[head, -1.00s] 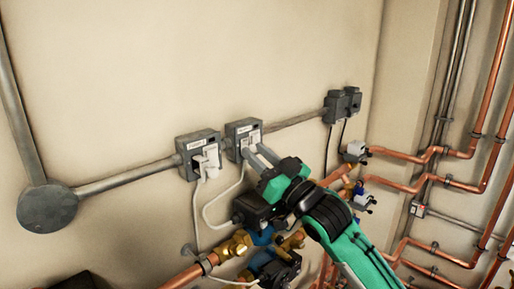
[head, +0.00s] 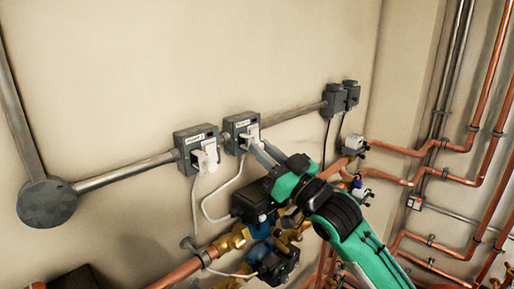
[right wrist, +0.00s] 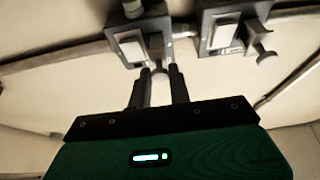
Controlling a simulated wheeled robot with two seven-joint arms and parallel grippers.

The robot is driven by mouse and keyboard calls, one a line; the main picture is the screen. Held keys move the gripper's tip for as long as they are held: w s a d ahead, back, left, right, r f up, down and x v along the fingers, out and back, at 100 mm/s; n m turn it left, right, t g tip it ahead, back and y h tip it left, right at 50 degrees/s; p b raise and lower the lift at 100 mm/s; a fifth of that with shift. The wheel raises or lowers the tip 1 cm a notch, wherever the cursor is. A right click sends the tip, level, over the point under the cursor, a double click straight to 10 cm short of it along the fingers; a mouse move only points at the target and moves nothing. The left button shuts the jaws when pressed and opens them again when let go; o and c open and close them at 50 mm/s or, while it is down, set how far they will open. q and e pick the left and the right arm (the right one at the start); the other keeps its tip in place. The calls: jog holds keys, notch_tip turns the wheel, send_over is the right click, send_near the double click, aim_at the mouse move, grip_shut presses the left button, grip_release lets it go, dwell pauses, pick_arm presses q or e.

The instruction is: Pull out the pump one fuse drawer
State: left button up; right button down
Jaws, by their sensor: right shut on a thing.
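Two grey fuse boxes are on the wall, the left one (head: 195,150) and the right one (head: 236,125), each with a white fuse drawer. Their small labels are too blurred to read surely, so I cannot tell which is pump one. My right gripper (head: 257,147) is at the right box, shut on the handle of its white fuse drawer (head: 250,133). In the right wrist view the handle (right wrist: 160,88) is between the two fingers. The left box's white drawer (head: 208,155) has a handle standing out, untouched. My left gripper is not in view.
Grey conduit (head: 125,172) links the boxes along the wall. White cables (head: 222,213) hang below them. Brass and blue pump parts (head: 260,240) sit just under my right gripper. Copper pipes (head: 420,185) fill the right side. The wall above is clear.

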jog(key=c, duration=1.6)
grip_release()
jog(key=shift+o, duration=0.2)
jog(key=shift+s+d, duration=0.1)
jog(key=b+v, duration=0.5)
jog(key=v, duration=0.9)
